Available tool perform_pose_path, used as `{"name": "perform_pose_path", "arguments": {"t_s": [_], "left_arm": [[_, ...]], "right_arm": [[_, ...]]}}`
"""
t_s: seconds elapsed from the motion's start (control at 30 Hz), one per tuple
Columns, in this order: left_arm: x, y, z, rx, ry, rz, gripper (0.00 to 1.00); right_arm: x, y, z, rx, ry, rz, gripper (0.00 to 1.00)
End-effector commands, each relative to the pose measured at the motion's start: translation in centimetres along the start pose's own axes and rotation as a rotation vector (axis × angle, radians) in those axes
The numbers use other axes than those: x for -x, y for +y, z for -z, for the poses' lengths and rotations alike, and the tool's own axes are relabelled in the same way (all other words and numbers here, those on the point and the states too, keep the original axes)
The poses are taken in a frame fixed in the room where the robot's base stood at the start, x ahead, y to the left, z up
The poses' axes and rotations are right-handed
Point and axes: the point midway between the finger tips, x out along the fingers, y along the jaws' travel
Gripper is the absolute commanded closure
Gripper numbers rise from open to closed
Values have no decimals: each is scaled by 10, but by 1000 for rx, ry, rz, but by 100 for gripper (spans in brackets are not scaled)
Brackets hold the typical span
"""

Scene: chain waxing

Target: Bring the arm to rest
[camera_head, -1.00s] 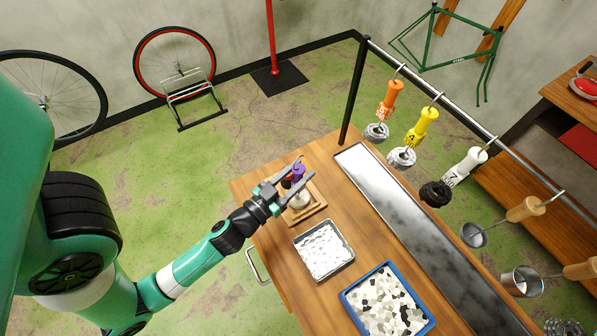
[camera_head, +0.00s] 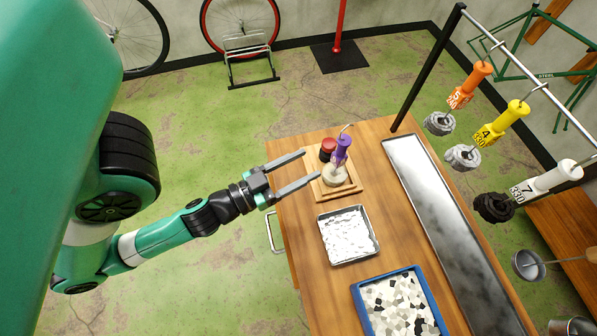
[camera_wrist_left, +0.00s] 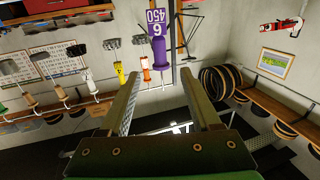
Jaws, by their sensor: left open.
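My left gripper (camera_head: 303,172) is open and empty at the left edge of the workbench, its fingers pointing right. Just beyond its fingertips, a purple-handled tool (camera_head: 341,151) with a hook on top stands on a small wooden board (camera_head: 347,188). The fingers look apart from it. In the left wrist view the purple handle (camera_wrist_left: 158,30), marked 450, shows beyond and between the two spread fingers (camera_wrist_left: 163,95). My right gripper is in neither view.
A dark red-topped jar (camera_head: 328,146) stands beside the purple tool. A metal tray (camera_head: 348,257), a blue-rimmed tray (camera_head: 362,319) of pale chips and a long steel trough (camera_head: 437,217) lie on the bench (camera_head: 290,206). Orange (camera_head: 469,85), yellow (camera_head: 502,123) and white (camera_head: 547,180) tools hang from a rail.

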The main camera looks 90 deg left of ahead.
Motion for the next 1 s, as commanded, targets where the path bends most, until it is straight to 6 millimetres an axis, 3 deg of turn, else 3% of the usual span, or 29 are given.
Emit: {"name": "perform_pose_path", "arguments": {"t_s": [0.57,0.67,0.77,1.0], "left_arm": [[0,6,7,3,24,-24,36],[-20,17,34,15,125,-57,36],[-48,36,80,46,289,-104,36],[-94,82,224,253,672,-225,36]], "right_arm": [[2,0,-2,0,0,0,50],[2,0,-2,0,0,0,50],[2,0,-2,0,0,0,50],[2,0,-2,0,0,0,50]]}}
